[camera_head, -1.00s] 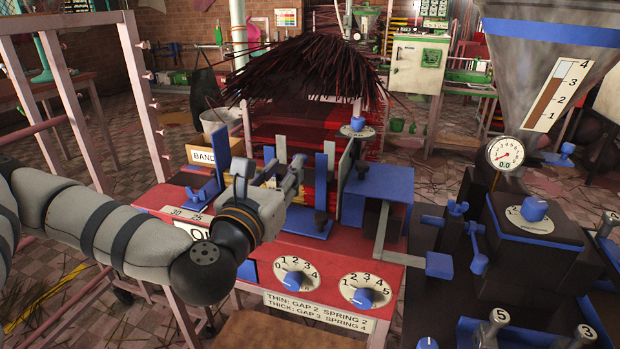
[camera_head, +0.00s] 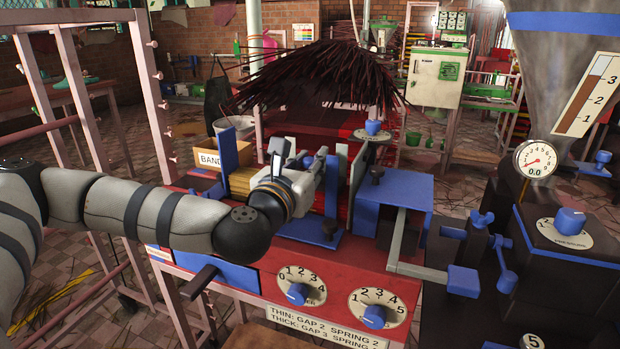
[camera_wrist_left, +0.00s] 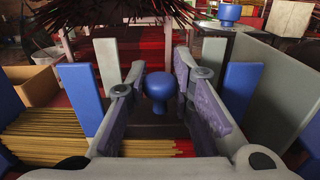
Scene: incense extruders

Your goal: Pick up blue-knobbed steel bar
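A round blue knob (camera_wrist_left: 158,88) stands upright between the fingers of my left gripper (camera_wrist_left: 159,76) in the left wrist view. The bar under the knob is mostly hidden by the fingers and the gripper body. My left gripper (camera_head: 326,160) is over the red machine, among its upright blue plates, in the head view. Its two fingers are apart, one on each side of the knob, with narrow gaps visible. My right gripper is not in view.
Upright blue plates (camera_wrist_left: 81,98) flank the fingers, with another (camera_wrist_left: 239,90) on the right. Incense sticks (camera_wrist_left: 48,138) lie below left. A dark stick bundle (camera_head: 325,75) hangs behind.

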